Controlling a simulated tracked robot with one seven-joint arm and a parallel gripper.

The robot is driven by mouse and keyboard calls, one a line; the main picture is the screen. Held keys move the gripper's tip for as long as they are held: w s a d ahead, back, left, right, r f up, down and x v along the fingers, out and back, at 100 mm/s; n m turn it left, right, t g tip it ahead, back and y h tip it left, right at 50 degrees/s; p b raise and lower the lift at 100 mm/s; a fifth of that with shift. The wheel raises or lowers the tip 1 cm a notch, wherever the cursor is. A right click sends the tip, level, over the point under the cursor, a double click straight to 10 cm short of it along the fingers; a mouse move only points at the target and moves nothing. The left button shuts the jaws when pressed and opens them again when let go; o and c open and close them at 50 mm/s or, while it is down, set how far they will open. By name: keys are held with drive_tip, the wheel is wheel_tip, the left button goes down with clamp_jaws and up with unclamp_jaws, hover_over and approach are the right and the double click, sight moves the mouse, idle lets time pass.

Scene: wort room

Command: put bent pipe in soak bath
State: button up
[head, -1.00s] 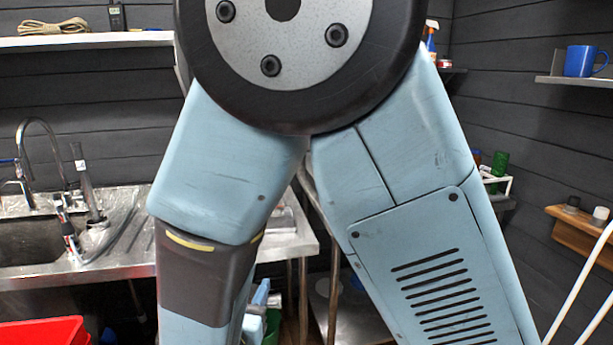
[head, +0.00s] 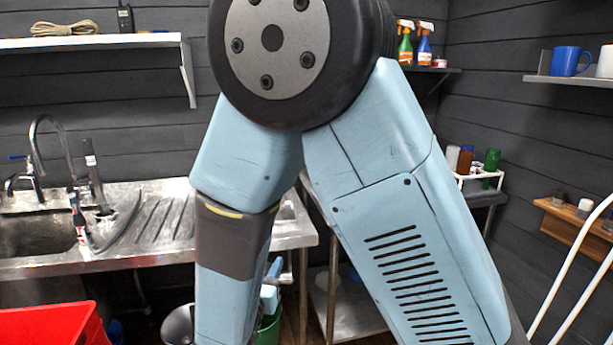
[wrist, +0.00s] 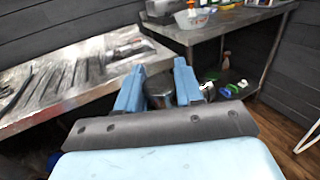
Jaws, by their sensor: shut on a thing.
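My gripper (wrist: 159,72) shows in the wrist view, its two blue fingers set apart with a dark, shiny, rounded thing between them. This seems to be the bent pipe (wrist: 160,92); its bend and ends are mostly hidden. In the head view my gripper (head: 270,284) is partly hidden behind my arm, low in front of the sink counter's right end, and a bit of grey metal shows beside it. I cannot pick out the soak bath for certain in either view.
A steel counter with a sink (head: 38,236) stands at the left, a red crate (head: 50,325) in front. A green bucket (head: 268,332) is low below my gripper. Floor shows at the right (wrist: 285,130).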

drive_tip(key=w+d+f+m+h, duration=0.1)
drive_tip(key=w+d+f, duration=0.1)
drive_tip(key=w+d, duration=0.95)
drive_tip(key=w+d+f+h, duration=0.1)
drive_tip(key=w+d+f, duration=0.2)
drive_tip(key=w+d, duration=0.8)
drive_tip(key=w+d+f, duration=0.2)
drive_tip(key=w+d, duration=0.3)
drive_tip(key=d, duration=0.4)
drive_tip(key=shift+w+d+f, duration=0.15)
drive_tip(key=shift+d, duration=0.1)
